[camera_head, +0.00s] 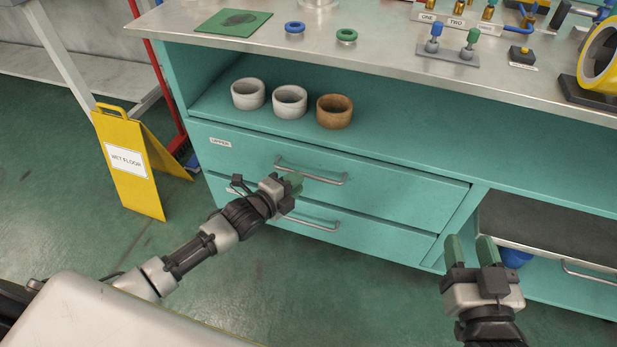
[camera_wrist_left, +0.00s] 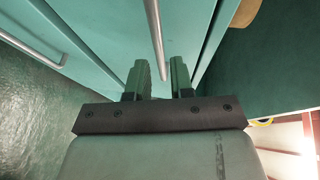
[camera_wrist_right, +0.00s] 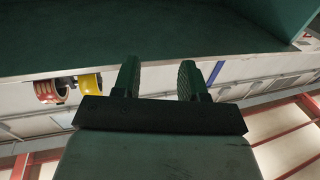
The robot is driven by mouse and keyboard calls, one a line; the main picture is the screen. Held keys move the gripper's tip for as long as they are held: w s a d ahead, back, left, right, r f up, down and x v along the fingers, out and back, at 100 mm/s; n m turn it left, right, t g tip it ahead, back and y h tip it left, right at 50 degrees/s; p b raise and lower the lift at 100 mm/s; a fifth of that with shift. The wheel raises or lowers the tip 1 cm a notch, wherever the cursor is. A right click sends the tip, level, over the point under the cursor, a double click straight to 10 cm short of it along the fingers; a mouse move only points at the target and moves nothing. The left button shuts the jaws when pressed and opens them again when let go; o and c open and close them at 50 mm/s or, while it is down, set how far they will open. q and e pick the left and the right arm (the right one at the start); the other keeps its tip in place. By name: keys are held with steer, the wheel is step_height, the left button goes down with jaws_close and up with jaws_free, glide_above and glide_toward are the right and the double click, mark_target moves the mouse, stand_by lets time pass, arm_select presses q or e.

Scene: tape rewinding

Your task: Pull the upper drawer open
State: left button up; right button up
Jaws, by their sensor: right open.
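The upper drawer (camera_head: 400,188) of the teal cabinet looks shut, its front roughly flush with the cabinet. Its metal bar handle (camera_head: 325,181) shows in the head view, and also in the left wrist view (camera_wrist_left: 155,35). My left gripper (camera_head: 293,183) is at the left part of this handle. In the left wrist view my left gripper (camera_wrist_left: 160,80) has its fingers apart, with the bar lined up between them and a gap visible; I cannot tell whether they touch it. My right gripper (camera_head: 469,246) is open and empty, in front of the cabinet's right section, away from the drawer.
Below is the lower drawer handle (camera_head: 308,222). Two pale cups and a brown cup (camera_head: 334,112) stand on the shelf above. A yellow wet floor sign (camera_head: 133,165) stands left of the cabinet. The metal worktop (camera_head: 385,55) holds rings, pegs and a tape roll.

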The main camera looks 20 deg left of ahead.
mark_target(308, 175)
arm_select(q)
steer(key=shift+b+x, duration=0.75)
steer(key=shift+x, duration=1.8)
arm_select(e)
steer(key=shift+s+a+r+t+y, duration=0.15)
steer(key=shift+r+t+y, duration=0.2)
steer(key=shift+r+t, duration=0.5)
steer(key=shift+s+a+r+t+y, duration=0.1)
steer(key=shift+s+r+t+y, duration=0.15)
steer(key=shift+r+t, duration=0.6)
steer(key=shift+s+a+r+t+y, duration=0.1)
steer(key=shift+r+t+y, duration=0.3)
steer(key=shift+r+t, duration=0.45)
steer(key=shift+r, duration=0.15)
arm_select(q)
jaws_close()
